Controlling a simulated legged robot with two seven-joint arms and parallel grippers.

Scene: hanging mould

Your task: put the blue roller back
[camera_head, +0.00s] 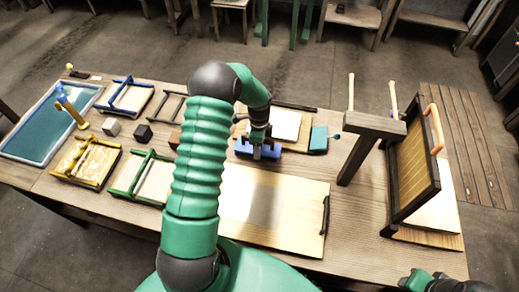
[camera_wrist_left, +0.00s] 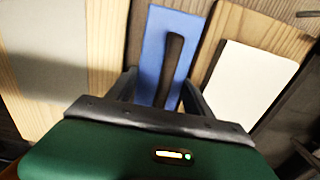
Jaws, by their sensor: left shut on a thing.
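My left gripper (camera_head: 262,150) reaches down over the middle of the table. It is shut on the dark handle of a blue piece (camera_head: 243,147), which I take to be the blue roller. In the left wrist view the blue roller (camera_wrist_left: 153,50) looks long and flat-sided, with its dark bar handle running between my fingers (camera_wrist_left: 160,92). It lies between a pale wooden board and a board with a white sheet. I cannot tell whether it touches the table. My right gripper (camera_head: 420,281) is low at the bottom right, and its fingers are not clear.
The pale board (camera_head: 300,215) lies in front, and the white sheet (camera_head: 287,125) behind. A teal piece (camera_head: 319,139) lies to the right. A framed mould (camera_head: 416,165) stands by a dark wooden post (camera_head: 357,158). A blue-rimmed tray (camera_head: 32,160) and several small frames fill the left.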

